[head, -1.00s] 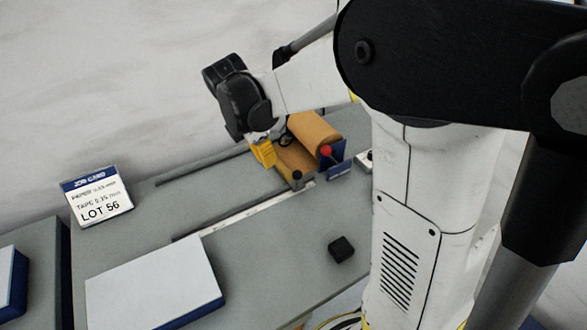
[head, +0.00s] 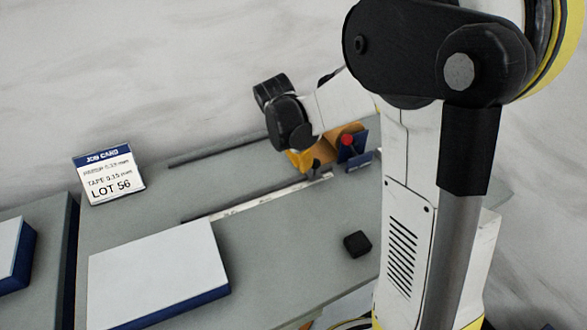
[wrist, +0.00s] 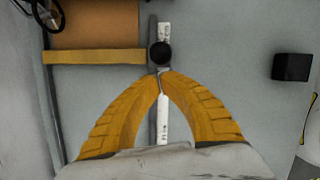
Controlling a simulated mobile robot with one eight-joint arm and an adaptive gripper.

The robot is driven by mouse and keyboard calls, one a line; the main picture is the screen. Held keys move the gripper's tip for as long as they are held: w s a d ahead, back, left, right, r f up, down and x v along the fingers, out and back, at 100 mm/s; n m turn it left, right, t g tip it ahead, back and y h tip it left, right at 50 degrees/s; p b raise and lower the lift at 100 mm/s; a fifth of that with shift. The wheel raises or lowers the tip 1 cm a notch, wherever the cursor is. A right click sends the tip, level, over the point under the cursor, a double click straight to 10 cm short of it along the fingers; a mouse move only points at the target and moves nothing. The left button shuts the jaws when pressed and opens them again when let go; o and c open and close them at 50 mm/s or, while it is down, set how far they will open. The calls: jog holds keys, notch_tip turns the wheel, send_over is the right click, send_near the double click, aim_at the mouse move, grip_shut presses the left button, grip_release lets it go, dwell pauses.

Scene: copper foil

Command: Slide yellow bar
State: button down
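The yellow bar (wrist: 95,57) lies crosswise in the wrist view, at the edge of a brown sheet or roll (wrist: 98,22). A round black knob (wrist: 160,53) is at its right end, over a white ruled strip (wrist: 163,115). My gripper (wrist: 161,74) has its yellow fingers arched together, with the tips meeting just short of the knob. I cannot tell whether the tips touch the knob's base. In the head view my gripper (head: 303,160) is in front of the roll and hides most of the bar.
A black block (wrist: 291,67) lies to the right on the grey table; the head view shows it too (head: 357,244). A red ball on a blue stand (head: 347,140) is close right of my gripper. A white-topped blue box (head: 155,270) and job card (head: 108,174) are at left.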

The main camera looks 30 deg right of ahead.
jog(key=shift+d, duration=0.25)
jog(key=d, duration=0.5)
jog(key=shift+p, duration=0.3)
jog(key=shift+a, duration=0.1)
jog(key=a, duration=0.1)
jog(key=a+r, duration=0.1)
jog(key=a+p, duration=0.1)
jog(key=a, duration=0.1)
jog(key=shift+s+a+r, duration=0.1)
jog(key=shift+s+r, duration=0.05)
jog(key=shift+s, duration=0.2)
jog(key=p+v, duration=0.4)
jog(key=v, duration=0.5)
jog(key=s+a+r+m+t+y, duration=0.1)
jog(key=s+a+r+m+t, duration=0.2)
jog(key=s+m, duration=0.5)
jog(key=s+a+r+m+t+y, duration=0.2)
jog(key=s+a+m, duration=0.4)
jog(key=m, duration=0.6)
jog(key=shift+s+r+t+b, duration=0.4)
jog(key=shift+s+t, duration=0.4)
jog(key=shift+s, duration=0.4)
